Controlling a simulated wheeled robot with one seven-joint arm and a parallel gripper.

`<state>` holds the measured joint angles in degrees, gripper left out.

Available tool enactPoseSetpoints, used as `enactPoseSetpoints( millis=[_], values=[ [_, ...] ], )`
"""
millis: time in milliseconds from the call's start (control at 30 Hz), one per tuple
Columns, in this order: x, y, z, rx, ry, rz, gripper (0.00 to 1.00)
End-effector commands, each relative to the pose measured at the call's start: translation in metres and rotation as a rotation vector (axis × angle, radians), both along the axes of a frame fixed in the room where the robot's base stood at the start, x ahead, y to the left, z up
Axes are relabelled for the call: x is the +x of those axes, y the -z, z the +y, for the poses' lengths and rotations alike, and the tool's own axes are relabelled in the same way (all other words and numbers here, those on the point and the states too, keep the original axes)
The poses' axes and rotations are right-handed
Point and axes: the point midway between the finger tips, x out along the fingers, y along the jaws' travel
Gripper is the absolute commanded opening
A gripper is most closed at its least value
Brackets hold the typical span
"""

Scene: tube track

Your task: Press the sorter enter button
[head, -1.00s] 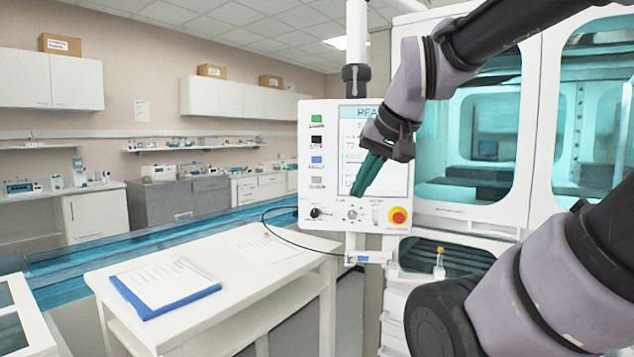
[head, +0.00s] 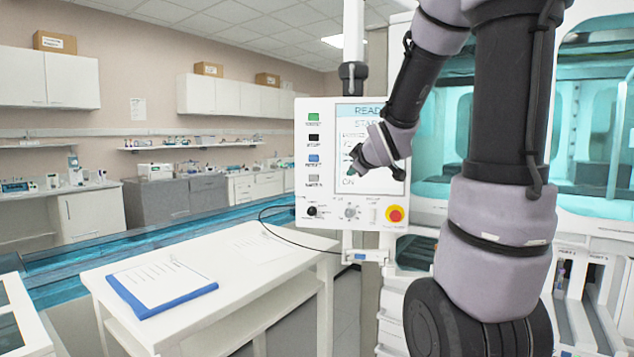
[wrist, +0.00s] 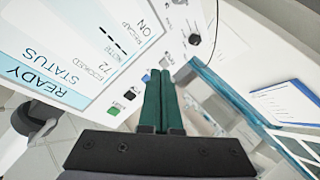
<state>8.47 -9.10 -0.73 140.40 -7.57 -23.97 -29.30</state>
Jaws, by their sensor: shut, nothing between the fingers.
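The control panel (head: 324,199) has a column of green (head: 314,117), black (head: 314,137), blue (head: 314,158) and grey (head: 314,178) buttons left of its screen. Their labels are too small to read surely. My gripper (head: 352,174) is in front of the screen's lower left, right of the blue and grey buttons in the picture; its fingers are foreshortened. In the wrist view my gripper (wrist: 161,73) is shut and empty, its teal fingertips pointing towards the grey button (wrist: 165,62) and the blue button (wrist: 146,77). I see no clear contact with either.
A red emergency knob (head: 395,214), a black knob (head: 312,211) and a grey dial (head: 351,212) sit along the panel's bottom. A white table (head: 235,288) with a blue clipboard (head: 163,287) stands at the left. A glazed machine (head: 590,200) is behind my arm.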

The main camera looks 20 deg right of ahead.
Motion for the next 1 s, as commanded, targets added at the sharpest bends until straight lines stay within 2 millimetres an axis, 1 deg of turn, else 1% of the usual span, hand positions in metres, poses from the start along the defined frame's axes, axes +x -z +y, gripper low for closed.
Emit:
enactPoseSetpoints(
  millis=[33, 100, 200, 333, 500, 600, 733, 1000],
  values=[
    [0.013, 0.008, -0.002, -0.072, -0.044, -0.026, 0.00],
    [0.029, 0.013, -0.001, -0.178, -0.114, -0.076, 0.00],
    [0.047, 0.023, 0.002, -0.324, -0.213, -0.154, 0.00],
    [0.062, 0.036, 0.011, -0.489, -0.333, -0.257, 0.00],
    [0.069, 0.050, 0.023, -0.637, -0.444, -0.370, 0.00],
    [0.069, 0.055, 0.027, -0.686, -0.480, -0.412, 0.00],
    [0.069, 0.058, 0.030, -0.714, -0.500, -0.439, 0.00],
    [0.069, 0.057, 0.031, -0.717, -0.502, -0.443, 0.00]
  ],
)
